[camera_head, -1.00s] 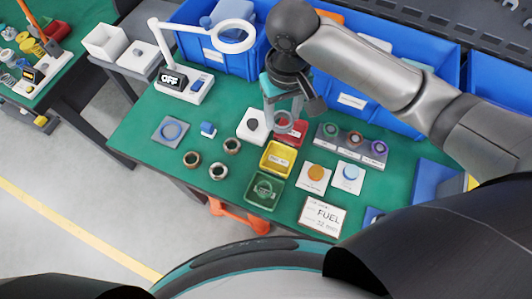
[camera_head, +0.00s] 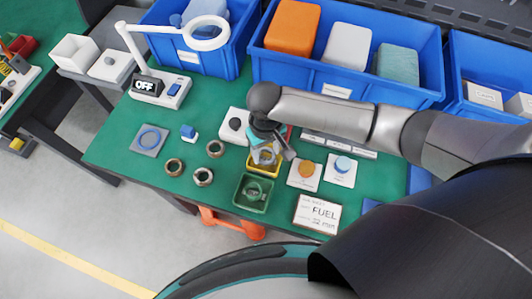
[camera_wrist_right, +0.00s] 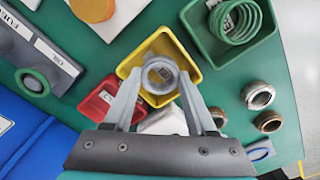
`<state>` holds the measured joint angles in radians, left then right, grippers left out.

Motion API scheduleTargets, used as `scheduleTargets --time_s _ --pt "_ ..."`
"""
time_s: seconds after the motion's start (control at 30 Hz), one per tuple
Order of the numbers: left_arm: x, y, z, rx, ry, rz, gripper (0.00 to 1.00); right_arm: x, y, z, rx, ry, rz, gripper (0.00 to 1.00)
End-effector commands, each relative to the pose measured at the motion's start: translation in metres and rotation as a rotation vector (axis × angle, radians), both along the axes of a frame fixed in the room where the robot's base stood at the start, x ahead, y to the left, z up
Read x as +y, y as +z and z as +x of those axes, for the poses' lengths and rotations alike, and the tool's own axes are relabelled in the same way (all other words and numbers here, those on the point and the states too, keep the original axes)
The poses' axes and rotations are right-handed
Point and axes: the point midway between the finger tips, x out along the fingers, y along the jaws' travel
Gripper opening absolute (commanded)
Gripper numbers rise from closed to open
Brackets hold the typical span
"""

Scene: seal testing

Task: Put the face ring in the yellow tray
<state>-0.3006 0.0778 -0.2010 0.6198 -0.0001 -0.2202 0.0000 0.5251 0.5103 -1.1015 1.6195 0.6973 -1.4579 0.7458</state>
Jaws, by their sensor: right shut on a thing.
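The face ring (camera_wrist_right: 160,75), a grey metallic ring, is between the fingertips of my right gripper (camera_wrist_right: 160,80). The jaws are shut on it. The yellow tray (camera_wrist_right: 185,52) lies directly below the ring in the right wrist view; I cannot tell how high the ring is above its floor. In the head view, my right gripper (camera_head: 265,157) is over the yellow tray (camera_head: 249,167) and hides much of it. My left gripper is not in view.
The green tray (camera_head: 237,202) with a coiled spring and the red tray (camera_wrist_right: 87,108) flank the yellow tray. Several brass rings (camera_head: 203,177) lie left of the trays. Orange and blue discs on white cards lie to the right. Blue bins (camera_head: 300,75) line the back.

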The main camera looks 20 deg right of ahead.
Motion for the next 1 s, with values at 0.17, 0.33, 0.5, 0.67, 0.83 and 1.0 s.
scheduleTargets --time_s 0.17,0.33,0.5,0.67,0.83,1.0 --pt "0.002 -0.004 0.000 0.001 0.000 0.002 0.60 0.000 -0.013 0.000 -0.002 0.000 -0.001 0.00" --pt "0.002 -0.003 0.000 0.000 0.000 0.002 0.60 0.000 -0.012 0.000 -0.002 0.000 0.000 0.00" --pt "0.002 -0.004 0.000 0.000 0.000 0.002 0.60 0.000 -0.016 0.000 0.000 -0.001 0.000 0.00" --pt "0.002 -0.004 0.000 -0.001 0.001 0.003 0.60 0.000 -0.015 0.000 -0.001 -0.001 0.000 0.69" --pt "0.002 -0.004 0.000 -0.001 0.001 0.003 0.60 0.000 -0.015 0.000 -0.001 -0.001 -0.001 0.69" --pt "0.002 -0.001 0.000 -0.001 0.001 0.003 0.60 0.000 -0.004 0.001 -0.003 0.000 0.002 0.69"
